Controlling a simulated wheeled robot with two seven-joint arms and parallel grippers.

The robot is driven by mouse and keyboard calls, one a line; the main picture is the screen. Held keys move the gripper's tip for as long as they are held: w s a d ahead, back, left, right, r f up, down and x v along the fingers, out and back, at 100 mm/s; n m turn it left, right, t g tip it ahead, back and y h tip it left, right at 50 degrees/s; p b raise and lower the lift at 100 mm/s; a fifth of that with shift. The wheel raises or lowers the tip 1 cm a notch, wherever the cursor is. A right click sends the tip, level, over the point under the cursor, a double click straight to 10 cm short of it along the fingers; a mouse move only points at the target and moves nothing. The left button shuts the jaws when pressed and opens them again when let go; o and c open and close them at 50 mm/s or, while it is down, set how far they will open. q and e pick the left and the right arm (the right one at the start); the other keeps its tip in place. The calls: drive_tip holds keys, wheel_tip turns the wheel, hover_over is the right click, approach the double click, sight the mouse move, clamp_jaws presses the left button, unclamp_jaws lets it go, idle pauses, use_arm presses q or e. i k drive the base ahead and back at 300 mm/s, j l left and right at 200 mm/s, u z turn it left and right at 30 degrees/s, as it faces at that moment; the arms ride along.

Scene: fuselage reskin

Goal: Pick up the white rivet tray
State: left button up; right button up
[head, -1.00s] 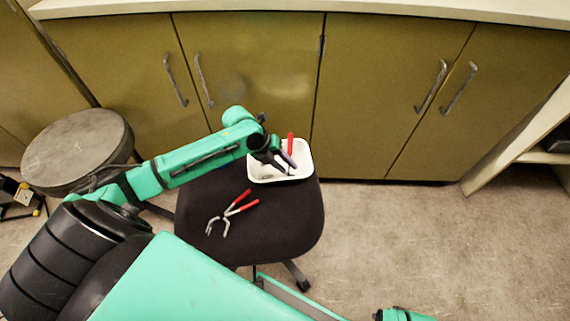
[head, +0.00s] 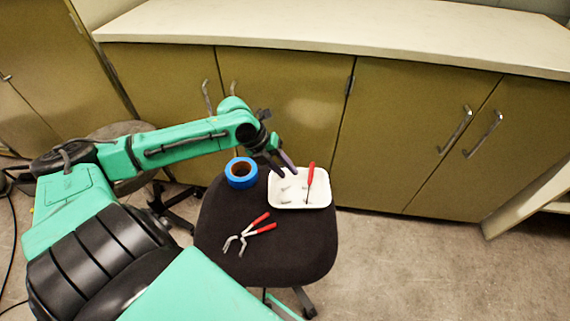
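The white rivet tray (head: 300,204) sits on the back right of the dark chair seat (head: 290,247). Several small grey pieces and a red-handled tool (head: 310,181) lie in it. My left gripper (head: 288,172) is at the tray's back left rim, pointing down, its two fingers apart with a gap between them. Nothing shows held between them. I cannot tell whether the fingertips touch the rim or hover over it. My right gripper is not in view.
A roll of blue tape (head: 232,178) lies left of the tray on the seat. Red-handled pliers (head: 250,235) lie in front of it. A round stool (head: 115,130) is partly hidden behind my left arm. Cabinets (head: 285,110) stand close behind the chair. The floor at right is clear.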

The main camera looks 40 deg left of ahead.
sight(319, 195)
drive_tip(key=k+j, duration=0.25)
drive_tip(key=k, duration=0.2)
drive_tip(key=k+j, duration=0.25)
drive_tip(key=k, duration=0.25)
